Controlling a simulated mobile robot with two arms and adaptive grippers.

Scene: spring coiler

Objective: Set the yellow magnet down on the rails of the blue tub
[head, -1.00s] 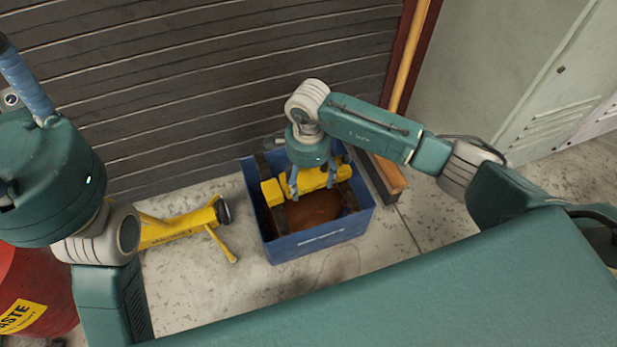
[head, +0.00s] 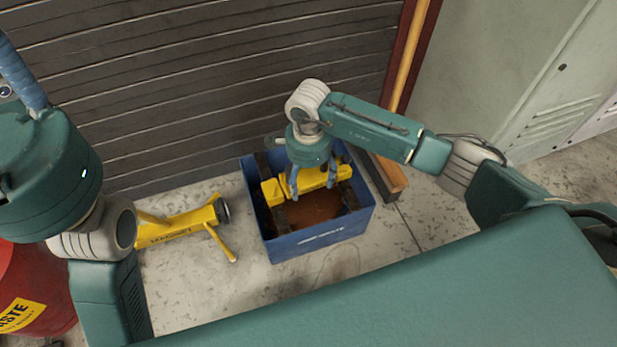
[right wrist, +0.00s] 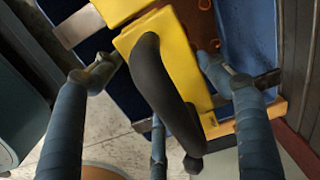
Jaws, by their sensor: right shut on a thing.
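The blue tub (head: 330,236) stands on the floor in the middle of the head view, with rust-brown contents inside. Two dark rails cross it, one on the left (head: 279,217) and one on the right (head: 347,192). The yellow magnet (head: 318,180) lies across the tub at about rail height; contact with the rails is hard to confirm. My right gripper (head: 311,193) points down and is shut on the magnet. In the right wrist view its fingers are around the magnet's black handle (right wrist: 165,90). Of my left gripper (head: 27,85) only part shows, at the left edge.
A yellow stand-like object (head: 180,225) lies on the floor left of the tub. A red waste drum (head: 35,285) is at lower left. A slatted shutter (head: 200,90) is behind, and a wooden beam (head: 388,172) lies right of the tub. Pale lockers (head: 520,70) stand right.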

